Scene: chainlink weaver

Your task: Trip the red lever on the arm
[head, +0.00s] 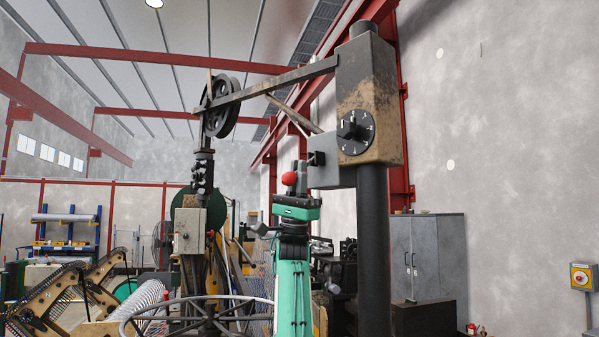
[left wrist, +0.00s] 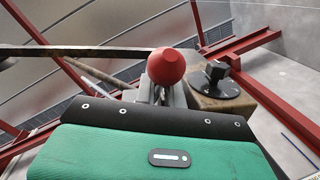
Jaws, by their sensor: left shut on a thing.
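The red lever shows as a round red knob (head: 289,178) beside the grey box (head: 324,172) on the dark post, below the arm (head: 275,83). My left gripper (head: 298,178) is raised upright at the knob and is shut on the lever. In the left wrist view the red knob (left wrist: 167,68) stands just beyond the green and black gripper body. The gripper's fingers and the lever's stem are mostly hidden there. My right gripper is in neither view.
A weathered box with a black numbered dial (head: 355,132) sits on the post right of my gripper. A pulley wheel (head: 221,106) hangs at the arm's left end. Machinery (head: 190,231) stands behind to the left. A grey cabinet (head: 428,257) stands by the right wall.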

